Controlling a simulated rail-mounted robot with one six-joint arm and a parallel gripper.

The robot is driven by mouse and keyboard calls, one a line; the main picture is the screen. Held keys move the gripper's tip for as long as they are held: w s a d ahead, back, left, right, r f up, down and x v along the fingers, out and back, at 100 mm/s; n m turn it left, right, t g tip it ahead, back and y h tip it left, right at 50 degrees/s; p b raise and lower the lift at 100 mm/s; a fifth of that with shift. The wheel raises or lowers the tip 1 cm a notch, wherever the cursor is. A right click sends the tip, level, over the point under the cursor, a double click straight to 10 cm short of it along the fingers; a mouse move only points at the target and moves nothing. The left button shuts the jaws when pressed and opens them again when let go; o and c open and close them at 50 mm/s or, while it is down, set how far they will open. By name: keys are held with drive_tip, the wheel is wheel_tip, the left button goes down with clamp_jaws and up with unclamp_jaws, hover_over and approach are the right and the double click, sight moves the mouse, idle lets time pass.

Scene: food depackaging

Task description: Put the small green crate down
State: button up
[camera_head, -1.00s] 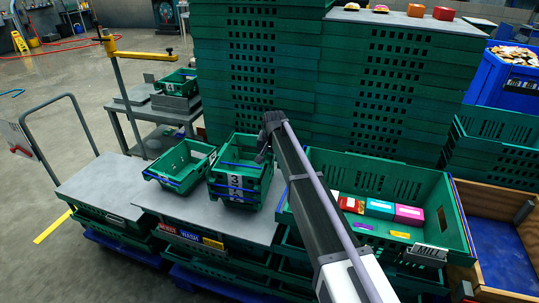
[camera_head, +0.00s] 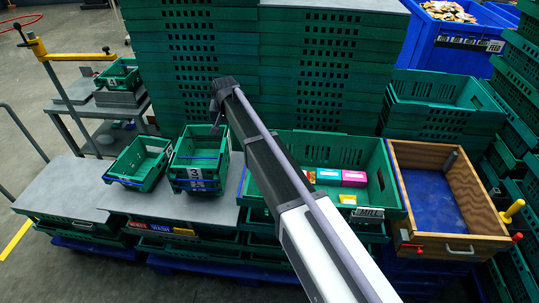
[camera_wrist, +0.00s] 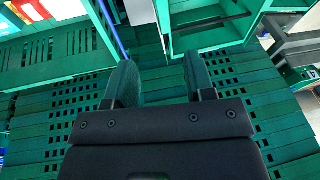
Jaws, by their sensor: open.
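A small green crate (camera_head: 185,158) with a blue-edged rim and a white number 3 label sits level on top of another small crate (camera_head: 196,185) on the grey board. A further small green crate (camera_head: 124,175) stands just left of them. My gripper (camera_head: 215,118) is above the rear right of the stacked crates, apart from them. In the wrist view my gripper (camera_wrist: 160,60) is open, its two fingers spread with nothing between them. A green crate's wall (camera_wrist: 190,30) shows just beyond the right finger in that view.
A large green crate (camera_head: 382,178) with colourful packs stands to the right. A wooden box (camera_head: 480,195) with a blue bottom is farther right. A tall wall of stacked green crates (camera_head: 300,60) rises behind. The grey board (camera_head: 72,185) has bare room at left.

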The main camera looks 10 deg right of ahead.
drive_tip(key=s+d+g, duration=0.1)
drive_tip(key=s+d, duration=0.6)
drive_tip(key=s, duration=0.4)
drive_tip(key=s+d+n+g, duration=0.1)
drive_tip(key=s+d, duration=0.7)
drive_tip(key=s, duration=0.4)
drive_tip(key=s+d+g+h, duration=0.1)
drive_tip(key=s+d, duration=0.6)
drive_tip(key=s, duration=0.4)
drive_tip(key=shift+s+d+f+n, duration=0.15)
drive_tip(key=shift+s+f+n, duration=0.1)
drive_tip(key=shift+f+n, duration=0.05)
